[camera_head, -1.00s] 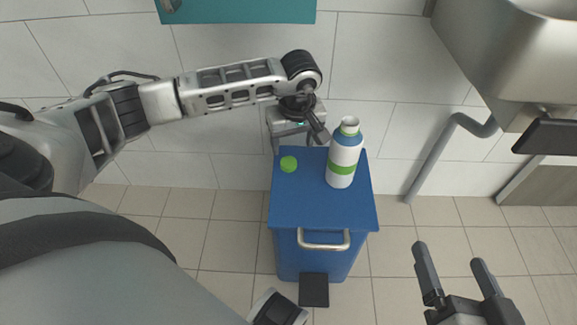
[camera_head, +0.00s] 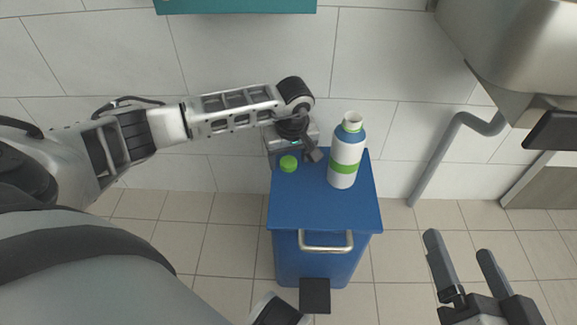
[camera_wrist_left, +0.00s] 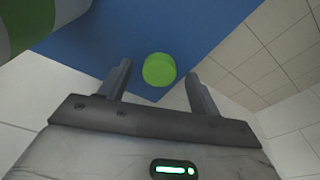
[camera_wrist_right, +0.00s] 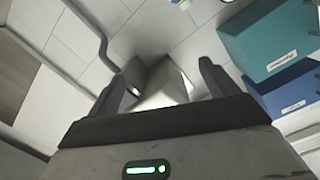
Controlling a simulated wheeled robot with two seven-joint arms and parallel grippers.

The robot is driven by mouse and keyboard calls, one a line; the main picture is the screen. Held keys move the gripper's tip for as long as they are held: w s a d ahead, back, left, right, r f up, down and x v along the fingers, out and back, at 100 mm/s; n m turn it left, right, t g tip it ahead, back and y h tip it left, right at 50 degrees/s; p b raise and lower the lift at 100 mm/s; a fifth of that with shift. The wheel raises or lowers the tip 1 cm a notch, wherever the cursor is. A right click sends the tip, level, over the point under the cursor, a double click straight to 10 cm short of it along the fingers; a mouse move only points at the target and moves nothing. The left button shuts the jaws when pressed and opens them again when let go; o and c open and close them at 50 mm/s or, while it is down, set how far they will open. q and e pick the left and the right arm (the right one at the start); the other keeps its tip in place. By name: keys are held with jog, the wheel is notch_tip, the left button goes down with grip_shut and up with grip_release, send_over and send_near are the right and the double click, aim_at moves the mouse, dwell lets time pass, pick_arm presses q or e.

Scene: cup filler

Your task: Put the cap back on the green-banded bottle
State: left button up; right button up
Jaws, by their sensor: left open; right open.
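The green cap (camera_head: 289,163) lies on the blue lid, left of the bottle. The white, green-banded bottle (camera_head: 345,157) stands upright with a blue shoulder and an uncapped mouth. My left gripper (camera_head: 292,156) is open right at the cap, partly hidden by its own wrist. In the left wrist view the cap (camera_wrist_left: 159,70) sits between the spread fingertips, with a gap on each side, and part of the bottle (camera_wrist_left: 28,22) shows at top left. My right gripper (camera_head: 460,246) is open and empty, away to the lower right of the bin.
The blue bin (camera_head: 325,212) has a metal handle (camera_head: 326,248) and a dark pedal (camera_head: 315,295). A tiled wall stands close behind it. A grey pipe (camera_head: 440,150) and a metal basin (camera_head: 510,60) are at right. The front of the lid is clear.

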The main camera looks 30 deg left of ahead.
pick_arm(q)
jog(key=shift+w+f, duration=0.1)
jog(key=shift+f, duration=0.15)
jog(key=c, duration=1.1)
jog(key=shift+o, duration=0.2)
pick_arm(e)
jog(key=shift+r, duration=0.1)
